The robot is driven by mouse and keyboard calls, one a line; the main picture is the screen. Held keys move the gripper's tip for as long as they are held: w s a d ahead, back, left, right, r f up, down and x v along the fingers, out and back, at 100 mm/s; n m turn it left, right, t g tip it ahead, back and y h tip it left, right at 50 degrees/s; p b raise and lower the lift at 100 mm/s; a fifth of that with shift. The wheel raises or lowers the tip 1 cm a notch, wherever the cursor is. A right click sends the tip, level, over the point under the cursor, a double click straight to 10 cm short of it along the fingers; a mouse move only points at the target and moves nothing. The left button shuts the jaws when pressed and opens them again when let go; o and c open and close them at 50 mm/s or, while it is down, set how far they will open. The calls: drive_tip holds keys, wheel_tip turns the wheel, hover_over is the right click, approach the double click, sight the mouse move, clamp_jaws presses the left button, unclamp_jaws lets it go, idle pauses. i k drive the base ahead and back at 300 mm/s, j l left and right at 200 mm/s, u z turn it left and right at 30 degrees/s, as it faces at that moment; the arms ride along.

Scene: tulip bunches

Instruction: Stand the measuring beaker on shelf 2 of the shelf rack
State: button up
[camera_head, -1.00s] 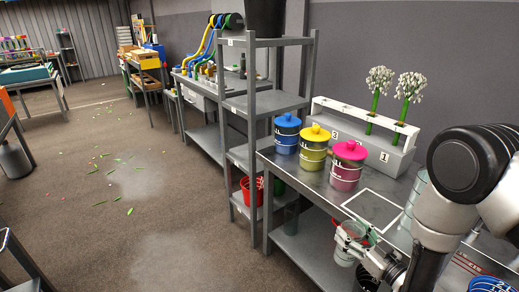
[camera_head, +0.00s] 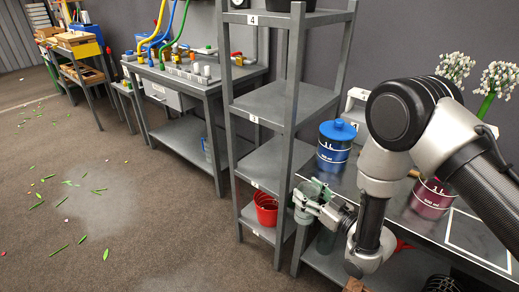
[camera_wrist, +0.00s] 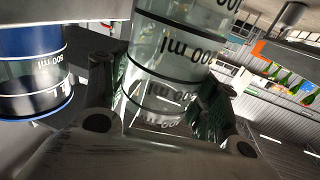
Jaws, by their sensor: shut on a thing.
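The clear measuring beaker (camera_head: 304,200) with black markings is in my gripper (camera_head: 322,204), held in the air near the rack's right front post. The wrist view shows the beaker (camera_wrist: 165,70) between both fingers (camera_wrist: 160,108). The grey shelf rack (camera_head: 292,100) stands left of the bench. Its labels run from 4 at the top to 1 at the bottom. Shelf 2 (camera_head: 268,166) looks bare where it shows; its right part is partly hidden by the post. The beaker appears lower than shelf 2's board in the picture, apart from it as far as I can tell.
A red container (camera_head: 266,209) is on shelf 1. A blue-lidded canister (camera_head: 337,145) stands on the bench (camera_head: 470,240) close to my gripper; the canister (camera_wrist: 32,75) also shows in the wrist view. A pink canister (camera_head: 432,198) is partly behind my arm.

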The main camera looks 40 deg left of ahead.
sight(271, 169)
drive_tip(key=j+z, duration=0.1)
drive_tip(key=j, duration=2.2)
drive_tip(key=l+z, duration=0.2)
drive_tip(key=j+u, duration=0.25)
drive_tip(key=j, duration=0.2)
